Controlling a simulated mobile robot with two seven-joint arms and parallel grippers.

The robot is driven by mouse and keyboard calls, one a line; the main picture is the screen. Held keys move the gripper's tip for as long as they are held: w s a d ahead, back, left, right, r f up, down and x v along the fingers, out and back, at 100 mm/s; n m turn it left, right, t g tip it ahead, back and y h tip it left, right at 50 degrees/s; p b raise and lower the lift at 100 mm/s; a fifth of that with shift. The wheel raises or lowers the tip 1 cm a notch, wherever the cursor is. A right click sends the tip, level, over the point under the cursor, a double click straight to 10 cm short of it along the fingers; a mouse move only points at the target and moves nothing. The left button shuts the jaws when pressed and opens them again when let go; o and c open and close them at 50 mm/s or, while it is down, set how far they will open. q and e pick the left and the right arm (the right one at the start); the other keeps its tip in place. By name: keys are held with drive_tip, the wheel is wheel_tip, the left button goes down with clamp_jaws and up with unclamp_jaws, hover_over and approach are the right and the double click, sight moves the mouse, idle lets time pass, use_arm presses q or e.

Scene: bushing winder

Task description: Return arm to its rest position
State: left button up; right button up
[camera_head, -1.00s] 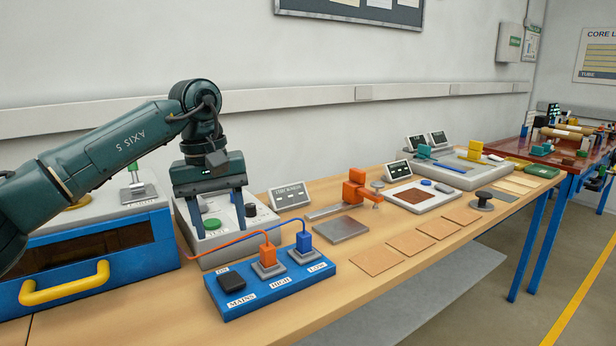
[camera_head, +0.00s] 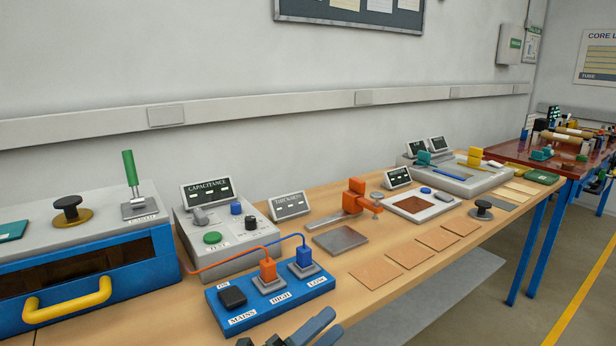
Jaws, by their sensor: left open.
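Only a small part of my left gripper (camera_head: 322,325) shows, at the bottom edge of the head view, in front of the blue terminal block. Its fingers are open and empty, apart from the things on the bench. The rest of the left arm is out of the picture, and my right gripper is not in view. The grey capacitance meter (camera_head: 238,258) with its green button (camera_head: 213,238) stands clear behind the blue terminal block (camera_head: 240,321). The orange plug (camera_head: 268,268) and the blue plug (camera_head: 304,250) stand upright on the block, with leads to the meter.
A blue cabinet (camera_head: 146,245) with a yellow handle (camera_head: 68,302) and a green lever (camera_head: 131,168) stands at the left. A thickness display (camera_head: 290,206), an orange gauge (camera_head: 355,195), a metal plate (camera_head: 340,240) and several tan sheets (camera_head: 376,276) lie along the wooden bench.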

use_arm(q)
drive_tip(key=s+a+f+n+g+y+p, duration=0.1)
drive_tip(key=s+a+f+n+y, duration=0.6)
drive_tip(key=f+n, duration=0.4)
drive_tip(key=s+a+f+n+g+y+p, duration=0.1)
drive_tip(key=s+a+f+n+y, duration=0.7)
drive_tip(key=n, duration=0.8)
wheel_tip(320, 180, down, 4)
drive_tip(key=shift+s+a+r+n+y, duration=0.15)
drive_tip(key=shift+s+a+n+y, duration=0.25)
drive_tip(key=shift+a, duration=0.5)
drive_tip(key=shift+s, duration=0.1)
